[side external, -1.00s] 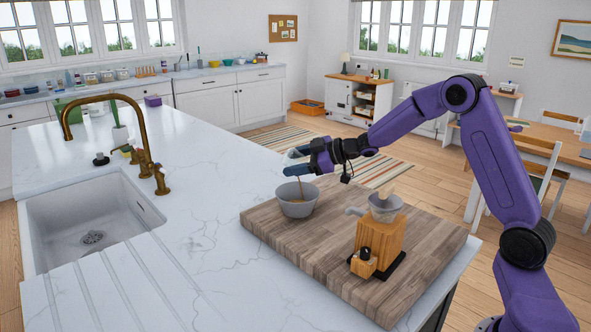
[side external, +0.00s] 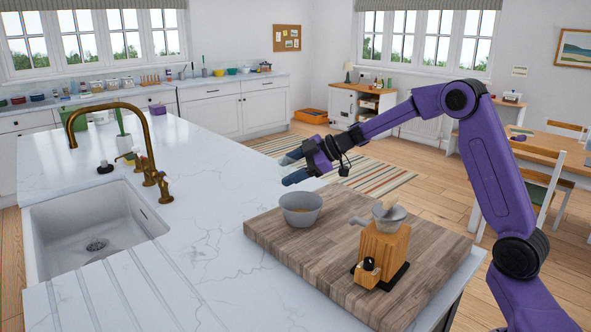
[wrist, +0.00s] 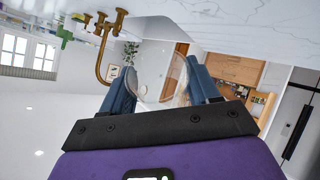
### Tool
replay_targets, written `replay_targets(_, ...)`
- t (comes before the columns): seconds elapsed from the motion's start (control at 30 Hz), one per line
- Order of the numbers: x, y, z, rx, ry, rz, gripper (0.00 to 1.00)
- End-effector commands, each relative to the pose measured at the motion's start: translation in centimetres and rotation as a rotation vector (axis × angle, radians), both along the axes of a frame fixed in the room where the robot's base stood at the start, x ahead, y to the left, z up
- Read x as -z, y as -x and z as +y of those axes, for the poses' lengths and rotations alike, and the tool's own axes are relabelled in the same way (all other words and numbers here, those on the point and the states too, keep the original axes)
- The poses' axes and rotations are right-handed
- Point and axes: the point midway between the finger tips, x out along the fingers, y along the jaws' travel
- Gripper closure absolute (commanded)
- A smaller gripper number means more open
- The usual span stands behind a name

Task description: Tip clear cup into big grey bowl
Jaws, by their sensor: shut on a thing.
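The clear cup (wrist: 160,82) is between my two blue fingers in the wrist view, and I can see the room through it. My gripper (side external: 289,170) is shut on it, and in the side view the cup is hard to make out. The gripper is above the big grey bowl (side external: 300,211), slightly to its left in the picture and apart from it. The bowl stands upright on the far left corner of the wooden board, with a little brownish content showing inside. No stream shows between cup and bowl.
The wooden board (side external: 325,262) also bears a wooden stand (side external: 383,245) with a small grey vessel (side external: 390,217) on top, right of the bowl. A sink (side external: 95,235) and brass tap (side external: 150,150) are at the left. The white counter between is clear.

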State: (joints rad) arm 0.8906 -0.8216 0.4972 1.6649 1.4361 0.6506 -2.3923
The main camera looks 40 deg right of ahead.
Motion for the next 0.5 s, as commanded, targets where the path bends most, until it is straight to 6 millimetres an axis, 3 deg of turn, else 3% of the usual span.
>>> replay_targets(0.23,-0.3,0.2,1.0,-0.124,0.178,0.038,0.78)
replay_targets(0.5,-0.3,0.1,0.0,-0.201,0.423,0.079,0.78)
